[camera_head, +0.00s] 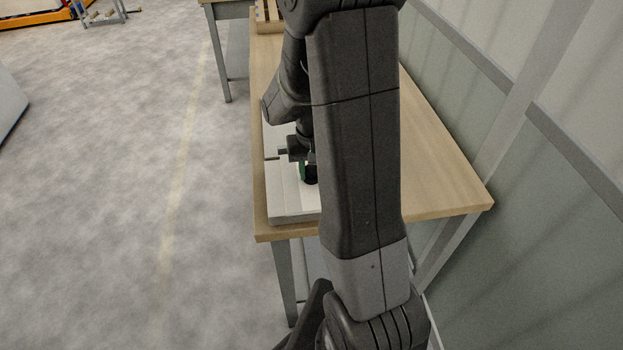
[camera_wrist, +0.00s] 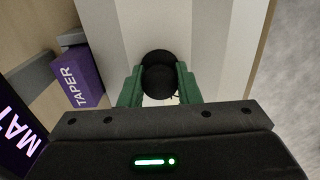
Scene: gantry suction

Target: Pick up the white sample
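My gripper (camera_wrist: 160,74) has two green fingers, one on each side of a round black object (camera_wrist: 160,62). The fingers look close against its sides, but I cannot tell whether they press on it. A small white patch (camera_wrist: 155,101) shows between the fingers below the black object; I cannot tell whether it is the white sample. My arm hides much of this area.
The wooden table (camera_head: 440,185) runs along a glazed partition (camera_head: 560,200) on the right. In the wrist view a purple box marked TAPER (camera_wrist: 82,78) and another dark purple labelled item (camera_wrist: 18,130) lie left of the slab. Open grey floor is left of the table.

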